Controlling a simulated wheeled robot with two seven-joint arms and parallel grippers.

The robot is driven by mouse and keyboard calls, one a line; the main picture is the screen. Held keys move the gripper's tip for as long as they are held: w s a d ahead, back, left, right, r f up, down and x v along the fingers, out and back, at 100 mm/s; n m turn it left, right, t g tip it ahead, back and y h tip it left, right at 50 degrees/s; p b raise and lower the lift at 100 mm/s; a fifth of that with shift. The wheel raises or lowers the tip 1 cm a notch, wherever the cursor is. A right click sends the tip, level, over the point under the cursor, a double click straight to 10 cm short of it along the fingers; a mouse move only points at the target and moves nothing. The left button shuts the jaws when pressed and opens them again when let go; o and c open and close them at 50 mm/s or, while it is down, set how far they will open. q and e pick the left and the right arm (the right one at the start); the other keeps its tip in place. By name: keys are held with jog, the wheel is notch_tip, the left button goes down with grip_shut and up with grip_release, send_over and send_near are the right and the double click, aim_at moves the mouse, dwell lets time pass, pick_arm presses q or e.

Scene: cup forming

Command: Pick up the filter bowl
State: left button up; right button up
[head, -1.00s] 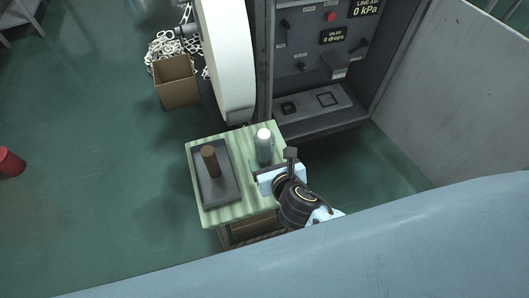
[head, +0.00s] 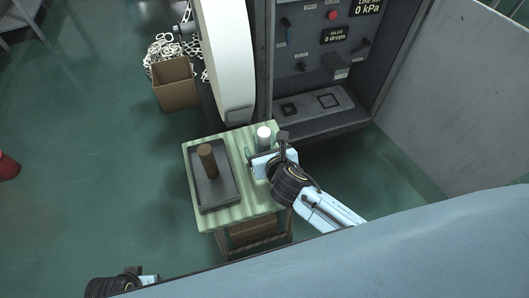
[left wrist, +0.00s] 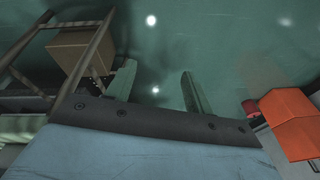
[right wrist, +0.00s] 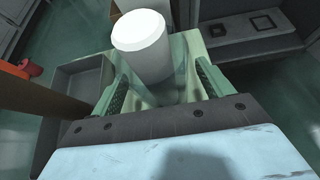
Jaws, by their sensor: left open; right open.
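A pale, white-topped cylinder, which looks like the filter bowl (head: 264,136), stands upright on the right side of a small striped table (head: 240,209). My right gripper (head: 262,156) is open, close in front of it. In the right wrist view the bowl (right wrist: 146,45) rises at the far end of the gap between the two green fingers (right wrist: 158,88), which have not closed on it. Whether they touch it I cannot tell. My left gripper (left wrist: 158,88) is open and empty over green floor; in the head view, part of my left arm shows at the lower left.
A dark tray (head: 213,194) with an upright brown cylinder (head: 207,160) takes the table's left side. A grey machine with a control panel (head: 325,60) and a white curved cover (head: 225,60) stand behind. A cardboard box (head: 175,85) with chain is at the back left.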

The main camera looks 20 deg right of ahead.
jog(key=shift+w+f, duration=0.2)
jog(key=shift+w, duration=0.15)
jog(key=c, duration=1)
jog(key=shift+c, duration=0.4)
jog(key=shift+r, duration=0.25)
